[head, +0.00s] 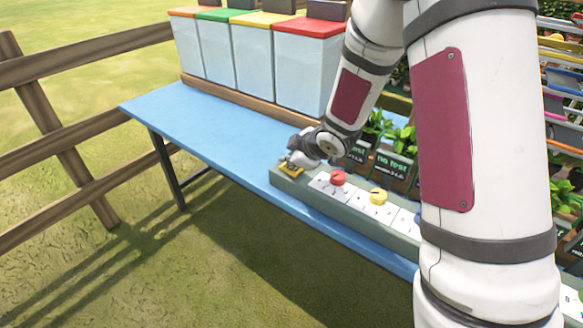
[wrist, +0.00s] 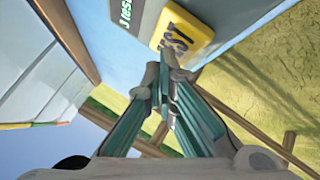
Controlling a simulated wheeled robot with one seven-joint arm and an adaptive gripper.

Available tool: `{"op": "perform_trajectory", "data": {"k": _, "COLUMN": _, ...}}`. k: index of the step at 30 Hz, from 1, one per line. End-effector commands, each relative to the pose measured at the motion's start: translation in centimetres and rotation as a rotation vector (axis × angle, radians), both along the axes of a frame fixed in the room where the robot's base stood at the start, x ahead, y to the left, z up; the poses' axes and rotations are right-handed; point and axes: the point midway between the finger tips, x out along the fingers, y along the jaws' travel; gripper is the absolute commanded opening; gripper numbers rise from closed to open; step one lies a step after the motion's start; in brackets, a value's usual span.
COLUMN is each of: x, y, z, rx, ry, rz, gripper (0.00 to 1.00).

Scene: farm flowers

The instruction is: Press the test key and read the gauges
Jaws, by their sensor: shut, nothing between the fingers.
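The yellow test key (head: 291,170) sits at the left end of a long grey-green panel (head: 300,189) on the blue table. In the wrist view the key (wrist: 187,32) shows its dark lettering, just beyond my fingertips. My gripper (wrist: 165,88) is shut and empty. In the head view my gripper (head: 296,160) is right at the key, partly covering it; I cannot tell whether it touches. Small dark displays behind the panel, one (head: 392,164) reading "no test", stand in front of green plants. My arm hides the right part of the panel.
A red knob (head: 338,178) and a yellow knob (head: 378,197) sit on white marked plates along the panel. Several clear bins with coloured lids (head: 305,70) stand at the table's back. The blue table's (head: 185,115) left part is clear. A wooden fence (head: 60,115) runs at left.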

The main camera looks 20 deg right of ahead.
Motion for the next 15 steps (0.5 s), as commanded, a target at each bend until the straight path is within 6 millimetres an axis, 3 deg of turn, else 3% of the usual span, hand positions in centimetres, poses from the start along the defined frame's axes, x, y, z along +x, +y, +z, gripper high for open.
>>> {"op": "perform_trajectory", "data": {"k": 15, "x": 0.03, "y": 0.00, "z": -0.45, "rx": 0.000, "ry": 0.000, "rz": 0.000, "gripper": 0.00}}
